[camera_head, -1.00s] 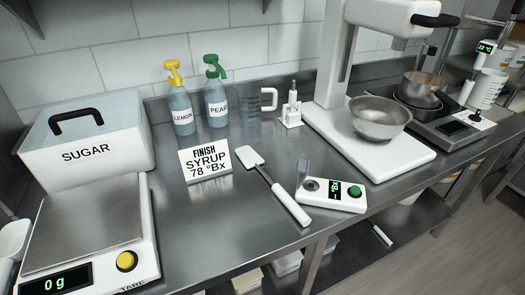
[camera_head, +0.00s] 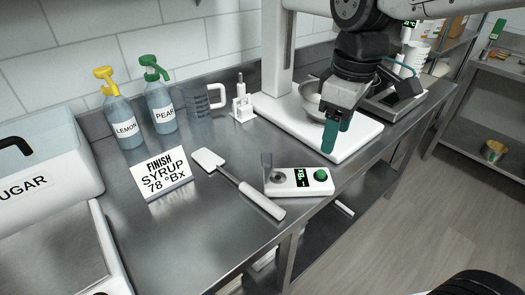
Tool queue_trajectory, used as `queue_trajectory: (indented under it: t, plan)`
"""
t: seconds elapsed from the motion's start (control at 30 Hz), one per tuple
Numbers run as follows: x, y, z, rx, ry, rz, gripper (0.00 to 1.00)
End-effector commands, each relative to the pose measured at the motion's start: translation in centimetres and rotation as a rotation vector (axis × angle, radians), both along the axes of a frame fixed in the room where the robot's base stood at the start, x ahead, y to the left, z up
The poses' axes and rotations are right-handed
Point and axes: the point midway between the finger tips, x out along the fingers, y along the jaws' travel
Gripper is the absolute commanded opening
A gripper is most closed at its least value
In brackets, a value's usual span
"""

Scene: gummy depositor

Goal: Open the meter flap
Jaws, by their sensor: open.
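The meter is a small white box (camera_head: 312,187) with a dark °Bx display and a green button, near the front edge of the steel counter. Its flap (camera_head: 267,166) is a thin greyish, see-through plate at the meter's left end. It appears to stand upright, tilted slightly, though its exact angle is hard to tell. My gripper (camera_head: 336,130), with teal fingertips pointing down, is above and behind the meter to the right, in front of the mixer's base. It is open, empty and apart from the meter and flap.
A white spatula (camera_head: 238,183) lies just left of the meter. A syrup sign (camera_head: 162,178) stands farther left. Spray bottles (camera_head: 161,107) and a jug (camera_head: 199,102) are behind. The white mixer base (camera_head: 358,137) and metal bowl (camera_head: 311,98) are behind my gripper.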

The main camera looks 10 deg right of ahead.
Motion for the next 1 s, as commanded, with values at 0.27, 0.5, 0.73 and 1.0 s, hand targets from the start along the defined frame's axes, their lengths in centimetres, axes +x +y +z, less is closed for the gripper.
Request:
queue_trajectory:
  t: [0.27,0.5,0.73,1.0]
  plan:
    - [6.1,9.6,-2.2,-0.024,0.037,0.529,0.58]
    - [7.2,11.9,-3.8,-0.028,0.044,0.653,0.58]
    - [7.1,11.8,-7.3,-0.028,0.045,0.651,0.58]
    - [7.1,11.8,-10.4,-0.028,0.044,0.649,0.58]
